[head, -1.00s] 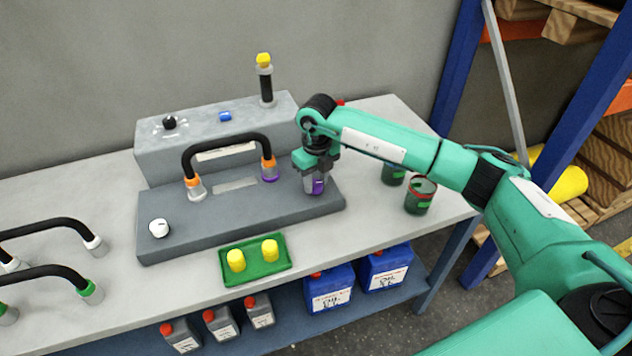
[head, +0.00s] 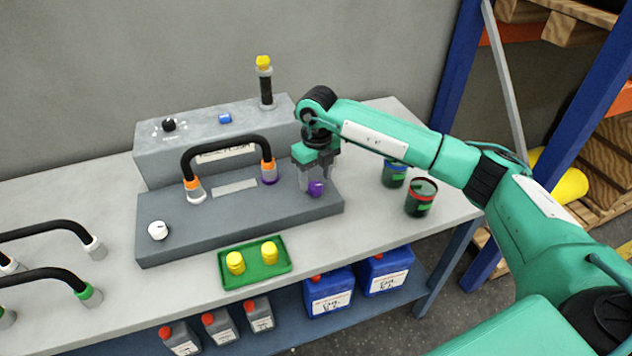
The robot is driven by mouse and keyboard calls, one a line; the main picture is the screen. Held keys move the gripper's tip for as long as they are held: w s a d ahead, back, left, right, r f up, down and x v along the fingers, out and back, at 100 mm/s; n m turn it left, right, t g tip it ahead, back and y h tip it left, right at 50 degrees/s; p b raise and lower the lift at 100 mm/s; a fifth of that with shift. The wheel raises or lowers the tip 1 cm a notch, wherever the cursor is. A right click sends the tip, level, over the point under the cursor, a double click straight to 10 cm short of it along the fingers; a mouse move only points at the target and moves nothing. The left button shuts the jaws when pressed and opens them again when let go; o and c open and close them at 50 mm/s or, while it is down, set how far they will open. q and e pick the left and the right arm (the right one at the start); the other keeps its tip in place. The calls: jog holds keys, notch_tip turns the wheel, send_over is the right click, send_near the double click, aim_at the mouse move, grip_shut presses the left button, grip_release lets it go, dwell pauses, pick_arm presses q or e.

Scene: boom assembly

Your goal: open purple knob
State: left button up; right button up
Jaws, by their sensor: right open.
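The purple knob (head: 316,188) sits on the right end of the grey base plate (head: 215,221). My right gripper (head: 318,182) points down over the knob with its jaws open. One finger is left of the knob and the other is behind or to the right of it; whether either touches it I cannot tell. A white knob (head: 158,230) is at the plate's left end. My left gripper is not in view.
A black hose (head: 227,143) with orange collars arches over the plate. A green tray (head: 255,264) with two yellow caps lies in front. Two dark cans (head: 420,197) stand to the right. Loose hoses (head: 45,226) lie at the left.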

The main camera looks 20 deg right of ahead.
aim_at(316, 185)
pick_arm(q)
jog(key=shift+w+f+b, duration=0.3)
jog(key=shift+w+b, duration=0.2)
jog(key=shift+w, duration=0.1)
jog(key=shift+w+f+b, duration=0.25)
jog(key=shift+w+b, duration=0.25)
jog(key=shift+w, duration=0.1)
pick_arm(e)
notch_tip(316, 185, up, 12)
jog(key=shift+f, duration=0.2)
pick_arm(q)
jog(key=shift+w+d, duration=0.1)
pick_arm(e)
jog(key=shift+d, duration=0.1)
